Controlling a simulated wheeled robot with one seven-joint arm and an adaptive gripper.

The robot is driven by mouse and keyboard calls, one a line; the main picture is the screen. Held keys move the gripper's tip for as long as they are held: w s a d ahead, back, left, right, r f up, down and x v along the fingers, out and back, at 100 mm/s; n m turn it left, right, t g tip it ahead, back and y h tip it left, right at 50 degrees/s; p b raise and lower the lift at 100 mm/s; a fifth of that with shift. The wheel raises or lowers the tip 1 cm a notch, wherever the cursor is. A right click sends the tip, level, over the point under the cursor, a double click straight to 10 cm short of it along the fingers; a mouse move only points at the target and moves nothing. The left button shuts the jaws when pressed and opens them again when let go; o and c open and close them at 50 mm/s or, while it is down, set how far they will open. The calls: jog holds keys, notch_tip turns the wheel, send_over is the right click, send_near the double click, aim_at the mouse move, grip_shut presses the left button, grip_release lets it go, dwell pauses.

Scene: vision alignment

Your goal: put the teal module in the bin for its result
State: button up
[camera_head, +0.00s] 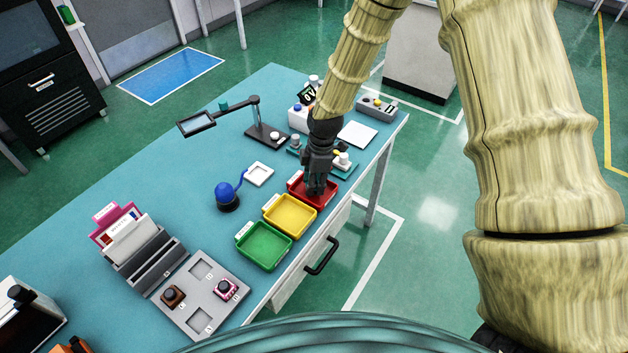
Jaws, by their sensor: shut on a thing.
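My gripper (316,191) points down at the red bin (294,191), with its fingertips low over or inside it. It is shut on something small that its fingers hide. No teal module shows clearly elsewhere, so the held thing is most likely the teal module, but I cannot see its colour. The yellow bin (290,215) and the green bin (264,246) stand in a row nearer the camera, and both look empty. A small display (307,94) with light green characters stands behind my arm, partly hidden, and I cannot read it fully.
A grey tray (181,301) holds a brown module (173,296) and a pink module (225,288). A blue-topped device (225,194), a white square pad (258,174) and a magnifier (197,123) stand on the teal table (130,180). The bins sit near the table's right edge.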

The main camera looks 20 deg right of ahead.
jog(key=shift+f, duration=0.2)
jog(key=shift+f, duration=0.1)
jog(key=o, duration=0.7)
jog(key=shift+o, duration=0.2)
notch_tip(320, 180, up, 12)
jog(key=d+b, duration=0.1)
jog(key=b, duration=0.2)
jog(key=shift+d, duration=0.2)
jog(key=shift+s, duration=0.1)
dwell(0.3)
